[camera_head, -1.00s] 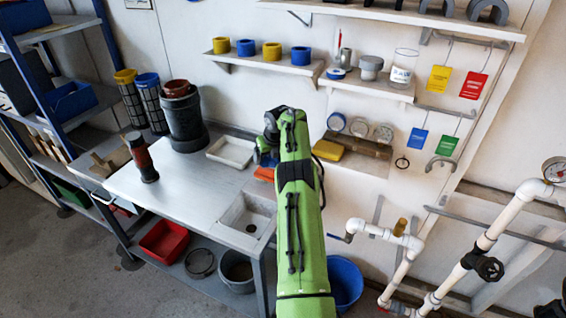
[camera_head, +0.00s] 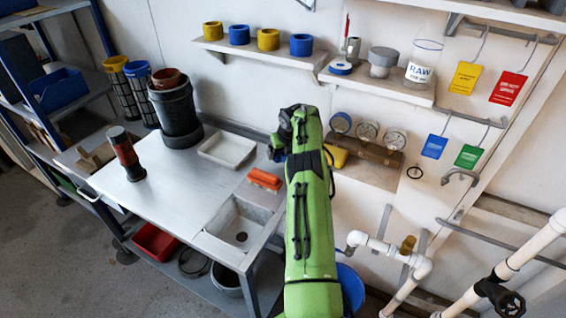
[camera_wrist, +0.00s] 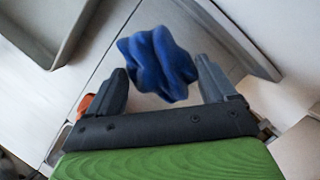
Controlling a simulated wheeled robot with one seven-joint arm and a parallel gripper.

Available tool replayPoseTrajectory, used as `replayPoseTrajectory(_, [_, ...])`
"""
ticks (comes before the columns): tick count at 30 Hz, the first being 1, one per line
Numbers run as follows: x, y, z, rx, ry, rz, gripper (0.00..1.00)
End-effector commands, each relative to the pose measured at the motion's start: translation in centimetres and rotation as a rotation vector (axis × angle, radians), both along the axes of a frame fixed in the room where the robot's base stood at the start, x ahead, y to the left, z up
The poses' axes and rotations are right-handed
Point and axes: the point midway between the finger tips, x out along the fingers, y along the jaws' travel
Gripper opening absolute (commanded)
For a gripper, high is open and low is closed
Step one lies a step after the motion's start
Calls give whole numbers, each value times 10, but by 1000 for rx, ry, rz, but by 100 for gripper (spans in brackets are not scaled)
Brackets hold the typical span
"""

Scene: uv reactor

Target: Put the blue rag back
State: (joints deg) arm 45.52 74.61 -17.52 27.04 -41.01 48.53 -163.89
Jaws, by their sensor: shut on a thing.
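In the wrist view the blue rag (camera_wrist: 158,64), a crumpled bundle, is held between the two fingers of my gripper (camera_wrist: 160,85). In the head view a small dark blue patch of the rag (camera_head: 276,153) shows beside the end of my green arm. The arm hides most of my gripper there.
A white tray (camera_head: 227,150) and an orange brush-like block (camera_head: 265,179) lie on the bench near a sink (camera_head: 238,226). Gauges (camera_head: 368,133) and shelves are on the wall. The bench's middle is clear.

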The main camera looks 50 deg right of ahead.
Motion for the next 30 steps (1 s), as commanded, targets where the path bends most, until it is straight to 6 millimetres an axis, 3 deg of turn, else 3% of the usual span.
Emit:
replayPoseTrajectory(1, [-1, 1, -17, 2, 4, -1, 60])
replayPoseTrajectory(4, [-1, 0, -33, 2, 3, -1, 60])
replayPoseTrajectory(14, [0, 0, -38, 1, 1, 0, 60])
replayPoseTrajectory(15, [0, 0, -38, 1, 1, 0, 89])
replayPoseTrajectory(17, [0, 0, -37, 1, 1, 0, 98])
replayPoseTrajectory(25, [-1, 0, -33, -1, 1, 1, 100])
replayPoseTrajectory(30, [-12, 4, -4, -3, 2, -2, 100])
